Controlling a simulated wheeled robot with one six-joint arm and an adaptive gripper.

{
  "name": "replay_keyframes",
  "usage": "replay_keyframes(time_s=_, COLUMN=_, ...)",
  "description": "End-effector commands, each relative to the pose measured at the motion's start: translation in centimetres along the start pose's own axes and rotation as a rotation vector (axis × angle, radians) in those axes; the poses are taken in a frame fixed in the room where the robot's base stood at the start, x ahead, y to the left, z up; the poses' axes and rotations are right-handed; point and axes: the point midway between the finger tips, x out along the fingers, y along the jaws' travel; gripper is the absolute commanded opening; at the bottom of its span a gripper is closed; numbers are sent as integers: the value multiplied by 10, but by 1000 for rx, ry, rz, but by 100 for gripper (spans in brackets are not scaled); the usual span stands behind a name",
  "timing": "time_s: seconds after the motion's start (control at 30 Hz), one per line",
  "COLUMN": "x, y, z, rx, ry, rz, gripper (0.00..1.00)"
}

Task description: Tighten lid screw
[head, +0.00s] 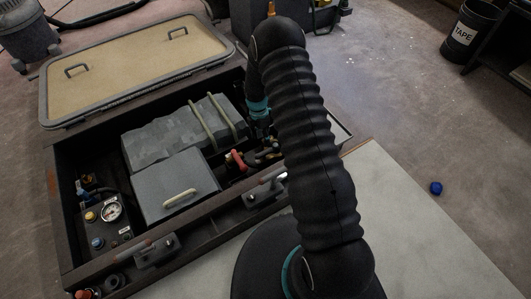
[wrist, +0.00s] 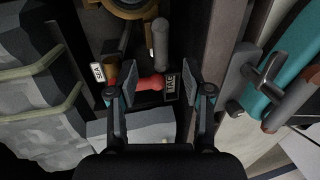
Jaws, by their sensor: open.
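My gripper (wrist: 158,78) is open in the wrist view, its two pads apart with no object clamped between them. A red valve handle (wrist: 150,83) shows below and between the pads; I cannot tell its depth from them. A grey upright cylinder (wrist: 160,38) and part of a round brass fitting (wrist: 128,6) show beyond the pads. I cannot tell for sure which part is the lid screw. In the head view my arm hides most of the gripper, which is over the right part of the open bay. The red handle (head: 237,160) also shows there.
A tan lid panel (head: 140,62) with two handles lies at the bay's back. Grey strapped blocks (head: 180,135) and a grey box (head: 165,185) fill the middle. A gauge panel (head: 105,225) is at left. A T-handled clamp (wrist: 265,70) stands right of the gripper. A blue ball (head: 436,188) lies at right.

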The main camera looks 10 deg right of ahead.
Motion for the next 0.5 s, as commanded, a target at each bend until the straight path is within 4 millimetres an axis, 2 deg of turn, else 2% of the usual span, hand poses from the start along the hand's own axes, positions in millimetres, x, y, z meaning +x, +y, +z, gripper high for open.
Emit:
replay_keyframes(time_s=0.03, x=11, y=-1, z=0, rx=0, ry=1, rz=-2, gripper=50)
replay_keyframes(time_s=0.3, x=59, y=0, z=0, rx=0, ry=1, rz=-1, gripper=50)
replay_keyframes(time_s=0.5, x=84, y=0, z=0, rx=1, ry=1, rz=-1, gripper=50)
